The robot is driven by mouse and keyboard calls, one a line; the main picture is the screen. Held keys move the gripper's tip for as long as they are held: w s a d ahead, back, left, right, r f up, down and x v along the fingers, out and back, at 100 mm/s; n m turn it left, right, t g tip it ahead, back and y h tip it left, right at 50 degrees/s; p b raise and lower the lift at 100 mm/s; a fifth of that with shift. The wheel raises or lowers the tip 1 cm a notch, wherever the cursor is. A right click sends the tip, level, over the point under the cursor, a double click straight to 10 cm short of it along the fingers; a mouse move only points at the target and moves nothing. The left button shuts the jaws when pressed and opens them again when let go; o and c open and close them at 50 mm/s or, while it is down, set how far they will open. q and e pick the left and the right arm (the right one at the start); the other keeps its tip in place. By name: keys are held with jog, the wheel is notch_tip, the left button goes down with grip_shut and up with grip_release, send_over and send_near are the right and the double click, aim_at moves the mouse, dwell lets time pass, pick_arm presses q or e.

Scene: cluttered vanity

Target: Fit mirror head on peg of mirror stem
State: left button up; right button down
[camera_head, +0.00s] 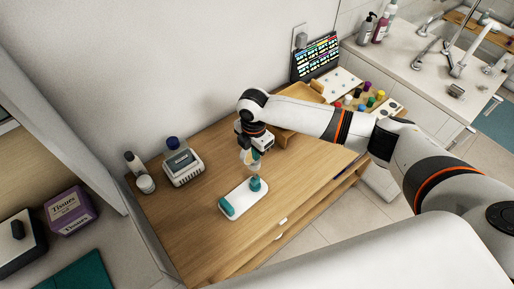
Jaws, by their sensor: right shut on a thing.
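A white tray (243,203) lies on the wooden vanity top and carries a teal piece (227,207) at its left end. A teal upright piece, seemingly the mirror stem (255,185), stands near its right end. My right gripper (250,152) points down just above the stem. It is shut on a small pale and teal thing, seemingly the mirror head (250,166). The gripper hides part of it, and I cannot tell whether it touches the stem's peg. My left gripper is not in view.
A wooden box (290,120), a palette (316,59) and several coloured jars are behind my right arm. The front top is mostly clear.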

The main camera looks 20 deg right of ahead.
jog(key=shift+w+d+f, duration=0.1)
jog(key=shift+w+d, duration=0.05)
jog(key=shift+d, duration=0.15)
jog(key=shift+a+p, duration=0.1)
jog(key=shift+p, duration=0.35)
jog(key=shift+f+b, duration=0.65)
jog(key=shift+f, duration=0.05)
jog(key=shift+f+b, duration=0.9)
jog(key=shift+f, duration=0.8)
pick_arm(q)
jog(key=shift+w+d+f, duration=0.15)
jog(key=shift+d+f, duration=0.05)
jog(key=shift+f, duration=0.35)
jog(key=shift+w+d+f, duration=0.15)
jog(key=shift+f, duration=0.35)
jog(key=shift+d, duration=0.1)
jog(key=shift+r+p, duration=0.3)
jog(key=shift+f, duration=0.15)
pick_arm(e)
jog(key=shift+f, duration=0.2)
